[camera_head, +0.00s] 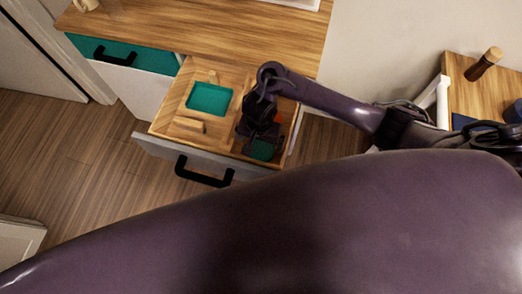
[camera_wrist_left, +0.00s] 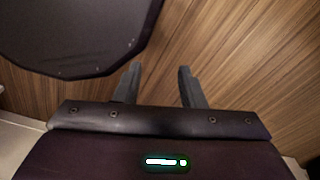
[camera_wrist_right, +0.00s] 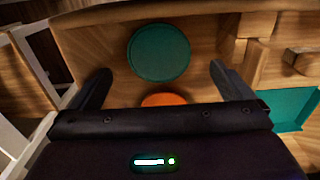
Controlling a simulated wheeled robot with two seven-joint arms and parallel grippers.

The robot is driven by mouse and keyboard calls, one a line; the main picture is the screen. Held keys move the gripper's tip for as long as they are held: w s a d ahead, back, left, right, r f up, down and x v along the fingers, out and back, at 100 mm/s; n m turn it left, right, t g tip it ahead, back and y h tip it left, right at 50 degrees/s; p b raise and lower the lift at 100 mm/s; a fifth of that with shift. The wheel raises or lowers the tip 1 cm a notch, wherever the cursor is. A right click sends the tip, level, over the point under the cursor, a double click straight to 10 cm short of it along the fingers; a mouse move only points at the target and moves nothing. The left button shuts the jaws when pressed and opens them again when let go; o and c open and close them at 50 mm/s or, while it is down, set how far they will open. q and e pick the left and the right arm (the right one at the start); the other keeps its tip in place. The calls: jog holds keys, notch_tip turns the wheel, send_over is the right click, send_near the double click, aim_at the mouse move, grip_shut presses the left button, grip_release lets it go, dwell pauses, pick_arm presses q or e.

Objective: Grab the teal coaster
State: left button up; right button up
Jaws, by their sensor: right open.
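The teal coaster (camera_head: 262,151) is a flat round disc lying in the right compartment of the open drawer. In the right wrist view the coaster (camera_wrist_right: 159,52) shows whole, ahead of and between my fingertips. My right gripper (camera_head: 258,128) is above that compartment, open and empty; its spread fingers (camera_wrist_right: 162,82) are apart from the coaster. An orange coaster (camera_wrist_right: 163,99) lies beside the teal one, partly hidden by my gripper. My left gripper (camera_wrist_left: 158,82) is open and empty above the wooden floor, away from the drawer.
The drawer (camera_head: 160,148) has wooden dividers and a black handle (camera_head: 204,176). A square teal tray (camera_head: 210,97) sits in its left part. The wooden counter (camera_head: 215,35) is above and behind. A side table with a pepper mill (camera_head: 484,63) stands at right.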

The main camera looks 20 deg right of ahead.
aim_at(261, 149)
jog(key=f, duration=0.1)
jog(key=f+b, duration=0.1)
jog(key=f, duration=0.3)
jog(key=shift+w+d, duration=0.15)
jog(key=shift+d, duration=0.1)
jog(key=shift+f+b, duration=0.35)
jog(key=shift+f, duration=0.3)
pick_arm(q)
jog(key=shift+s+f, duration=0.25)
jog(key=shift+f, duration=0.3)
jog(key=shift+s+f, duration=0.25)
jog(key=shift+f, duration=0.3)
pick_arm(e)
jog(key=shift+c, duration=0.4)
jog(key=c, duration=0.9)
jog(key=shift+o, duration=0.2)
jog(key=shift+r, duration=0.15)
